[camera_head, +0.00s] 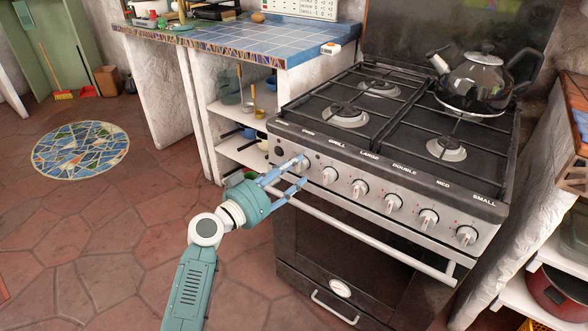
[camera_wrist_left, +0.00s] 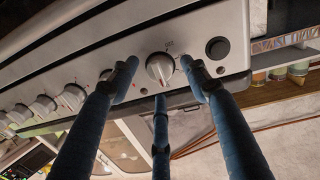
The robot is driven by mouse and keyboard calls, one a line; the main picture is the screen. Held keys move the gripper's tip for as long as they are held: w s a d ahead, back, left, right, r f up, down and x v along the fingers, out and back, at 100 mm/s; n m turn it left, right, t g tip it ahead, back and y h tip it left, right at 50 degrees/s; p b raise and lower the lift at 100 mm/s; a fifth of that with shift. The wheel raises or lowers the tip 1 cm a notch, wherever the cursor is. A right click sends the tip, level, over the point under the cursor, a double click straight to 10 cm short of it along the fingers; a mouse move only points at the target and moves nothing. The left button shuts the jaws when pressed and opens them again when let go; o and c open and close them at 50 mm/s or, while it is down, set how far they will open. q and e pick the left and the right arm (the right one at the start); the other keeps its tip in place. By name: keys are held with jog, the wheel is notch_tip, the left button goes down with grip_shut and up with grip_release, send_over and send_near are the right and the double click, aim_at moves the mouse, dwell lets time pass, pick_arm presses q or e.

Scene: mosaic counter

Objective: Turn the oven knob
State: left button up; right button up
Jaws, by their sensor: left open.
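The stove (camera_head: 400,170) has a steel front panel with a row of several round silver knobs. My left gripper (camera_head: 297,172) is at the left end of this panel, at the leftmost knob, which its fingers mostly cover in the head view. In the left wrist view this knob (camera_wrist_left: 158,69) sits between my fingers, one on each side and a third below it. The fingers are spread, and a gap shows between them and the knob. I cannot tell whether any fingertip touches the panel. My right gripper is out of view.
A round dark button (camera_wrist_left: 217,48) sits beside the knob. The oven door handle (camera_head: 370,238) runs below the panel. A kettle (camera_head: 478,82) stands on the back right burner. A blue-tiled counter (camera_head: 250,42) is at left.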

pick_arm(q)
jog(key=shift+w+d, duration=0.5)
jog(key=shift+w, duration=0.05)
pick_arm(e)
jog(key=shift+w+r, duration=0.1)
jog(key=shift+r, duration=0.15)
pick_arm(q)
jog(key=c, duration=1.1)
